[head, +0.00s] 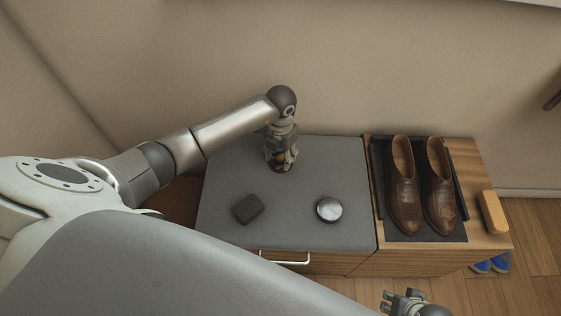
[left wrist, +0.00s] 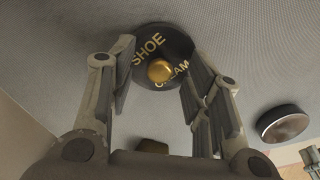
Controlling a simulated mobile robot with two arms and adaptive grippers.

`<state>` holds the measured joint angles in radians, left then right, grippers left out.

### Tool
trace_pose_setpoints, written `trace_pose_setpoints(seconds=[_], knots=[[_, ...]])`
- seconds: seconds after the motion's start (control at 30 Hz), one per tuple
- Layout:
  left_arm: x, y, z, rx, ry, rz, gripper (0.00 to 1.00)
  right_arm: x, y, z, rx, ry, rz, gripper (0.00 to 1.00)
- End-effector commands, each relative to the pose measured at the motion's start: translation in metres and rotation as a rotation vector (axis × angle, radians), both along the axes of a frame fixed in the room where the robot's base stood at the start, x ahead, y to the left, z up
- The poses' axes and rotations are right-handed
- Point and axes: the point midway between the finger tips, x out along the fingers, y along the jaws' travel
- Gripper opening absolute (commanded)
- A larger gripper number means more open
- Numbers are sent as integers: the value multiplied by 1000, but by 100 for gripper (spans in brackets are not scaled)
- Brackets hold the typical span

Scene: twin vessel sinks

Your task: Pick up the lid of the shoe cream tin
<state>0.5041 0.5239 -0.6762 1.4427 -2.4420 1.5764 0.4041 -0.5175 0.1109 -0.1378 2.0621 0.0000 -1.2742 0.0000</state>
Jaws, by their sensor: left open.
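The black round lid (left wrist: 150,38) with gold "SHOE CREAM" lettering and a gold knob (left wrist: 160,70) shows in the left wrist view. It lies at the back of the grey mat. My left gripper (left wrist: 160,62) is open, with one finger on each side of the knob and empty space between. I cannot tell whether the fingertips touch the lid. In the head view my left gripper (head: 281,163) points down at the back of the mat and mostly hides the lid. My right gripper (head: 403,299) is at the bottom edge, away from the cabinet; its opening is unclear.
A dark block (head: 247,208) and a low round shiny-topped tin (head: 329,210) lie on the grey mat (head: 285,225). Brown shoes (head: 405,200) stand on a dark mat to the right, beside a tan-orange block (head: 492,212). The wall is close behind. The mat's middle is clear.

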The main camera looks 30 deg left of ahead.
Motion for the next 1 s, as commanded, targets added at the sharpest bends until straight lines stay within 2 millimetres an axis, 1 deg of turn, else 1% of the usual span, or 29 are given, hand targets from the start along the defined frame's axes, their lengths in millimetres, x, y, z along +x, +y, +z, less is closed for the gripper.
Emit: trace_pose_setpoints(seconds=[0.03, 0.1, 0.3, 0.63, 0.7, 1.0], knots=[[0, 0, -4, -1, 0, 0, 45, 0, 0, 2, -1, -2, 0, 40], [0, 0, -6, 0, 0, 0, 45, 0, 0, 4, -1, -2, 0, 40], [0, 0, -5, 0, 0, 0, 45, 0, 0, 5, -1, -1, 0, 40], [0, 0, -5, 0, 0, 0, 3, 0, 0, 4, -1, -1, -1, 40], [0, 0, -5, 0, -1, 0, 1, 0, 0, 4, -1, -1, -1, 40], [0, 0, -3, 0, -1, 0, 1, 0, 0, 5, 0, -3, -1, 40]])
